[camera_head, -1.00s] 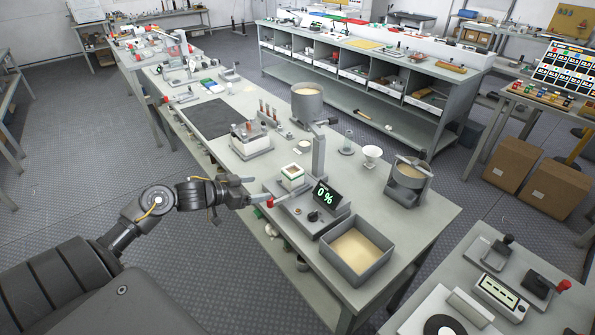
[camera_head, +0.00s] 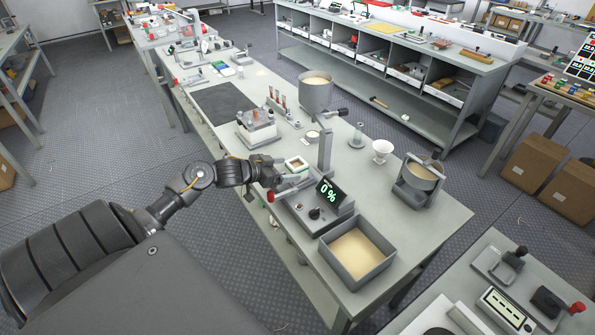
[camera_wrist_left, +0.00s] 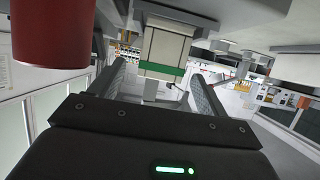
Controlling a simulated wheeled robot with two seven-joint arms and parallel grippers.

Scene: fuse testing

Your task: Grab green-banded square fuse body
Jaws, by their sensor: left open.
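The square fuse body (camera_head: 297,162) is a pale block with a green band, on the tester beside its column and the black 0 % display (camera_head: 329,191). In the left wrist view the fuse body (camera_wrist_left: 165,45) appears straight ahead, its green band nearest me. My left gripper (camera_head: 281,173) is at the near left side of the fuse body. In the left wrist view its two fingers (camera_wrist_left: 157,70) are spread apart, one on each side of the fuse's line. Whether they touch it I cannot tell. My right gripper is not in view.
A red knob (camera_head: 270,196) is close to my left gripper, also large at upper left in the wrist view (camera_wrist_left: 50,32). A sand-filled tray (camera_head: 357,252) stands in front. A grey pot (camera_head: 316,92) and a white funnel cup (camera_head: 381,149) stand behind and right.

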